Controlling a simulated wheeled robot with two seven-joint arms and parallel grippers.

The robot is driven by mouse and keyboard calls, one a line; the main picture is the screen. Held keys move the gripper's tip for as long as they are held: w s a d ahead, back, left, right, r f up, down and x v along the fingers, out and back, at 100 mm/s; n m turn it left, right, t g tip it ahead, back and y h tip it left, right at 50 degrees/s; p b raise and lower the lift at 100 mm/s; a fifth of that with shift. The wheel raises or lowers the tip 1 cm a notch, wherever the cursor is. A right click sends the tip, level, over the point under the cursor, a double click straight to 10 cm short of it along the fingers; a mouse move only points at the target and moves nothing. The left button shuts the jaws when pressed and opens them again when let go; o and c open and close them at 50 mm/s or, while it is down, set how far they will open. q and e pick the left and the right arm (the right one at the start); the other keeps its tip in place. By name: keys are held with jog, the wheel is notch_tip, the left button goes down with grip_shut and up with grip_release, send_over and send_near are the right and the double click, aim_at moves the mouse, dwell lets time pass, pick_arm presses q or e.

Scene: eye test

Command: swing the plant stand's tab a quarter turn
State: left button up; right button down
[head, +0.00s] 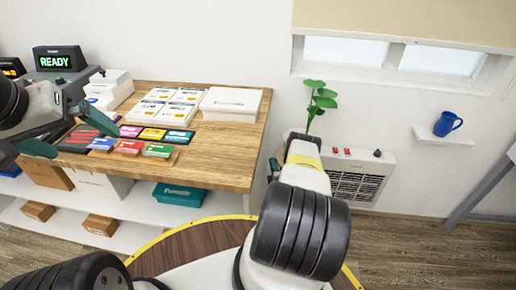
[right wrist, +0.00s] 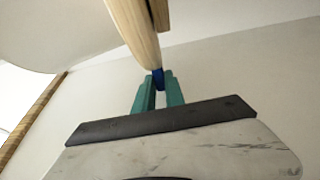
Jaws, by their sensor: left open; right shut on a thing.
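In the right wrist view my right gripper (right wrist: 159,90) has its teal fingers shut on a small blue tab (right wrist: 158,76). The tab sits at the lower end of a pale wooden part of the plant stand (right wrist: 134,28). How far the tab is turned cannot be told. In the head view a green plant (head: 320,98) shows beyond my right arm, which hides the stand and nearly all of the right gripper. My left gripper (head: 82,140) is open above the left part of the wooden table, with nothing between its fingers.
The wooden table (head: 225,165) holds coloured cards (head: 130,147), a white box (head: 232,103) and a READY display (head: 58,60). A white heater (head: 362,178) stands by the wall behind my right arm. A blue mug (head: 447,124) is on a wall shelf (head: 440,138). Floor at right is clear.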

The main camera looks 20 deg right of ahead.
jog(key=shift+w+m+g+h, duration=0.3)
jog(key=shift+w+m+h, duration=0.3)
jog(key=shift+h, duration=0.3)
jog(key=shift+w+d+h, duration=0.15)
jog(key=shift+h, duration=0.15)
jog(key=c, duration=1.4)
grip_release()
jog(key=v, duration=0.7)
jog(key=shift+s, duration=0.35)
